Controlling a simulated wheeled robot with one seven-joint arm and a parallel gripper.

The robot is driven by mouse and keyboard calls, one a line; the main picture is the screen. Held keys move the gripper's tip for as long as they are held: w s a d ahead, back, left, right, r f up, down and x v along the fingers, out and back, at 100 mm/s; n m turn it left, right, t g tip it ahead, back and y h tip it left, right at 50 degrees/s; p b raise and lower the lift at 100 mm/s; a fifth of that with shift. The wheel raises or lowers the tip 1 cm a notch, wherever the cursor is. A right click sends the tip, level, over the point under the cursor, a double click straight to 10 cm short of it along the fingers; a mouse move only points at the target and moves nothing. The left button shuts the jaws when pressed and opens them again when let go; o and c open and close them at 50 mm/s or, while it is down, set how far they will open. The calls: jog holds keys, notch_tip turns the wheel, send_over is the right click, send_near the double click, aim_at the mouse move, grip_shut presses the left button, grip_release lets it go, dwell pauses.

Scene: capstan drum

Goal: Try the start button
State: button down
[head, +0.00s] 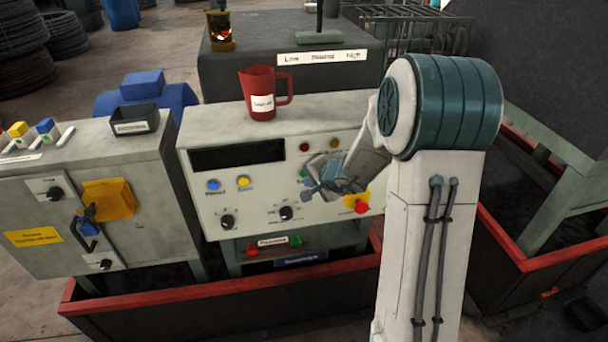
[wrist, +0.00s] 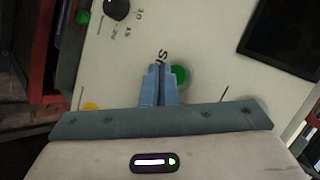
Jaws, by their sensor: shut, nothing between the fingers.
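The green start button (wrist: 183,75) is on the pale front panel (wrist: 210,35) of the control console. In the wrist view it lies just right of my fingertips and partly behind them. My gripper (wrist: 160,68) is shut and empty, its blue-grey fingers side by side and pointing at the panel. I cannot tell whether the tips touch the panel or button. Part of a printed label shows by the tips. In the head view my gripper (head: 307,188) is in front of the console's panel (head: 225,205), and it mostly hides the green button there.
A red emergency button (head: 361,206) is right of my gripper. Blue (head: 213,185) and yellow (head: 244,182) buttons and knobs (head: 286,213) are left and below. A red mug (head: 262,95) stands on the console top. A grey cabinet (head: 100,200) is at left.

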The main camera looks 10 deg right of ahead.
jog(key=shift+w, duration=0.15)
jog(key=shift+w+b, duration=0.3)
jog(key=shift+w, duration=0.4)
dwell(0.8)
jog(key=shift+s+b, duration=0.15)
jog(key=shift+b, duration=0.15)
jog(key=shift+s+b, duration=0.5)
jog(key=shift+s, duration=0.2)
jog(key=s+b, duration=0.2)
jog(key=s, duration=0.3)
jog(key=shift+b, duration=0.35)
